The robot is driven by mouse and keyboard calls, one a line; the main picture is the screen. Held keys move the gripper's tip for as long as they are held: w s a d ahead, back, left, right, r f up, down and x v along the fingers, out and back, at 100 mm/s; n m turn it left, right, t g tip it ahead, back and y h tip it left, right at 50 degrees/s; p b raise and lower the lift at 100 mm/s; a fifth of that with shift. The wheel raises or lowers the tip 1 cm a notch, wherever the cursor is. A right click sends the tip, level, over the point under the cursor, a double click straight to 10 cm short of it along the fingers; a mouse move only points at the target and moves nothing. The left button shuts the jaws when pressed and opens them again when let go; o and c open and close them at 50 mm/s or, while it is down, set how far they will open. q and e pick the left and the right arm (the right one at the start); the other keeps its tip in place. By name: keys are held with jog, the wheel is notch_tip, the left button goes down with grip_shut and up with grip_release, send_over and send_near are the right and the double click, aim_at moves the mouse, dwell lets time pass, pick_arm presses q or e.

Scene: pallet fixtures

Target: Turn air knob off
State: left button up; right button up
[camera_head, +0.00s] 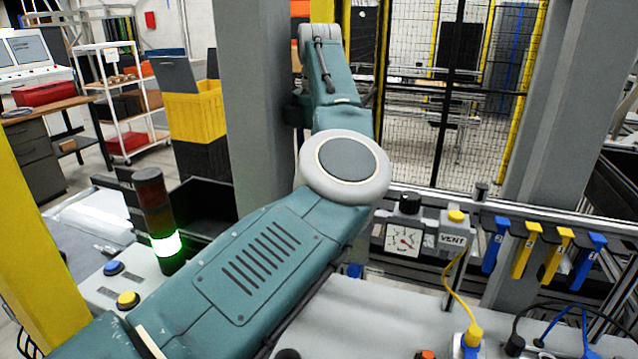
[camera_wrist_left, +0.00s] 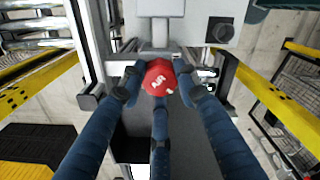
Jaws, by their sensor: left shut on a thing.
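A round red knob (camera_wrist_left: 158,75) with white markings shows in the left wrist view, in front of a grey housing. My left gripper (camera_wrist_left: 160,88) has three dark blue fingers. Their dark tips close around the knob from the left, the right and below. The markings are too small to read surely. In the head view my teal left arm crosses the middle and rises beside a grey post; the red knob and the gripper's fingers cannot be made out there. My right gripper is in neither view.
A pressure gauge (camera_head: 403,240) and a grey VENT box with a yellow button (camera_head: 456,216) stand right of my arm. Blue and yellow clips hang further right. A stack light (camera_head: 158,220) glows green at left. A yellow cable (camera_head: 462,300) runs down to the grey panel.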

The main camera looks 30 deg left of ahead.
pick_arm(q)
jog(key=shift+r, duration=0.1)
dwell(0.5)
jog(key=o, duration=1.2)
jog(key=shift+c, duration=0.2)
